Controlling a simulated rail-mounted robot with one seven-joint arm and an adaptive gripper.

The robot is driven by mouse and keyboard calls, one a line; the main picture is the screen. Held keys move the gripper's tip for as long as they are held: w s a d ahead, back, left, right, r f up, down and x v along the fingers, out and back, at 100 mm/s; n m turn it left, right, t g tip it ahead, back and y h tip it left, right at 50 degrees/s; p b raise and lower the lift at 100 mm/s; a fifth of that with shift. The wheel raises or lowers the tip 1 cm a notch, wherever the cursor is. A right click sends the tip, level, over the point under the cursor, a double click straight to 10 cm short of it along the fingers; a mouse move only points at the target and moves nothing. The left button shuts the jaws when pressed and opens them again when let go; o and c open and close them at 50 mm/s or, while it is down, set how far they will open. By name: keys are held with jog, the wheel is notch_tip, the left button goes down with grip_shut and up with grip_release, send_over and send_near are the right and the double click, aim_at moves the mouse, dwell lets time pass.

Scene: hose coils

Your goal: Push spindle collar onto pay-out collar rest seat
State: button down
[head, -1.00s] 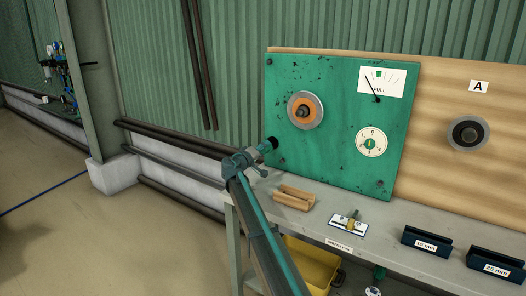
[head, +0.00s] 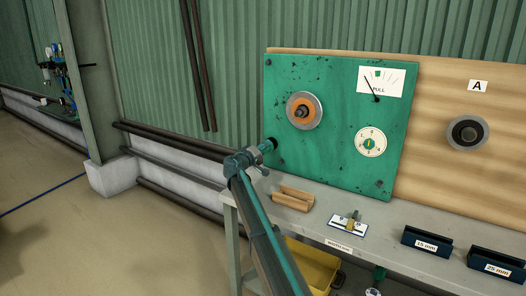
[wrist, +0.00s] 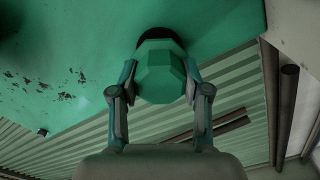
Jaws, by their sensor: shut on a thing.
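My gripper (wrist: 160,82) is shut on a teal faceted collar (wrist: 160,68), with one finger on each side of it. In the head view my gripper (head: 253,158) is at the lower left edge of the green panel (head: 335,130), with the collar (head: 264,148) pointing at the panel. A black round part (head: 273,142) lies at the collar's far end. It shows as a dark rim in the wrist view (wrist: 160,35). I cannot tell whether it is the seat, or whether the collar touches it or is fully on it.
The panel carries an orange-and-grey spindle disc (head: 303,111), a PULL gauge (head: 380,82) and a round dial (head: 370,142). Below, a bench (head: 385,222) holds a wooden block (head: 294,198), a small fixture (head: 348,223) and dark labelled holders (head: 426,242). The left floor is clear.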

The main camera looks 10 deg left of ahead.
jog(key=shift+b+x, duration=0.4)
jog(key=shift+x, duration=0.9)
jog(key=shift+c, duration=2.3)
grip_release()
jog(key=shift+o, duration=0.3)
jog(key=shift+s+a, duration=0.1)
jog(key=shift+s, duration=0.15)
jog(key=shift+b+v, duration=0.7)
jog(key=shift+v, duration=0.6)
jog(key=shift+s+a, duration=0.1)
jog(key=shift+s, duration=0.1)
jog(key=shift+b+v, duration=0.6)
jog(key=shift+v, duration=0.65)
